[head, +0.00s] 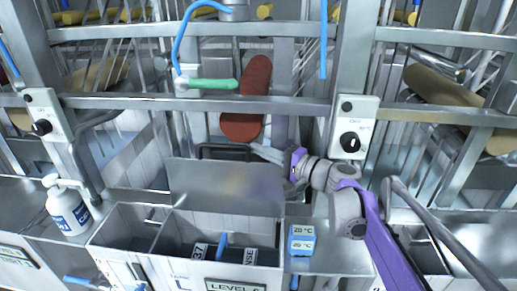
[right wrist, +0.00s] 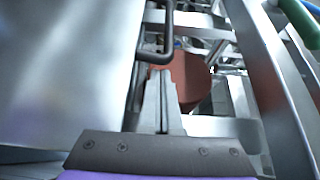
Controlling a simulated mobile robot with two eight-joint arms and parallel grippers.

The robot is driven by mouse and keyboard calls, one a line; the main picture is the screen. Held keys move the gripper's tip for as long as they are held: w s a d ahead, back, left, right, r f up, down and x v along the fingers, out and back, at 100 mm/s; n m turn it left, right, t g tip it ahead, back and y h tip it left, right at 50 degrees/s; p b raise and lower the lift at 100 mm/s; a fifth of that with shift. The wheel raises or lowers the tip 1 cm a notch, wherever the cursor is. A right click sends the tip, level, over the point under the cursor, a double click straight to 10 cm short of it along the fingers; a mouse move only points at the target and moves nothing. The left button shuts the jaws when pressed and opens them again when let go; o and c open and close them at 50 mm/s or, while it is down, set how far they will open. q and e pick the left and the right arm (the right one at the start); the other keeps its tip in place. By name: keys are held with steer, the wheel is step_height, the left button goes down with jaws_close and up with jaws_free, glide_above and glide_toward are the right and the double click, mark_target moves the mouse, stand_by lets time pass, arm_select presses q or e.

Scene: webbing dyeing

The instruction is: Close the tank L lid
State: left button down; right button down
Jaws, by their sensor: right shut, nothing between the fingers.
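The tank lid (head: 227,186) is a flat grey metal panel standing raised at the back of the open tank (head: 165,250). Its black handle (head: 222,149) is at the top edge. My right gripper (head: 256,149) is shut and empty, with its fingertips close to the right end of the handle. In the right wrist view the lid (right wrist: 65,65) fills the left side, and the handle (right wrist: 168,35) hangs just beyond the closed fingertips (right wrist: 162,76). I cannot tell whether they touch. My left gripper is not in view.
A blue and white 20 °C box (head: 302,240) stands right of the tank. A white pump bottle (head: 67,208) stands on the left. Metal rails (head: 200,104), a brown-red roller (head: 247,98) and a knob box (head: 353,128) are behind. Dark labelled things lie inside the tank.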

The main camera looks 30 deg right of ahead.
steer(key=shift+w+a, duration=0.15)
steer(key=shift+w, duration=0.15)
steer(key=shift+s, duration=0.1)
steer(key=shift+s+a+r+n+t+p, duration=0.15)
steer(key=shift+s+a+n+p, duration=0.1)
steer(key=shift+s+a+n, duration=0.25)
steer(key=shift+s+a+r+n+t+p, duration=0.2)
steer(key=shift+s+a+p, duration=0.1)
steer(key=shift+s, duration=0.35)
steer(key=s+a+f+n+t+y, duration=0.2)
steer(key=s+a+f+n+y, duration=0.25)
steer(key=s+a+n, duration=0.4)
steer(key=s+a+f+n+g+y+b, duration=0.1)
steer(key=s+a+f+n+y+b, duration=0.1)
steer(key=s+f+n+b, duration=0.2)
steer(key=s+a+f+n+g+y+b, duration=0.1)
steer(key=s+f+n+b, duration=0.3)
steer(key=f+b, duration=0.4)
steer(key=shift+s+a+f+y, duration=0.4)
steer(key=shift+s+f+y, duration=0.45)
steer(key=shift+f, duration=0.8)
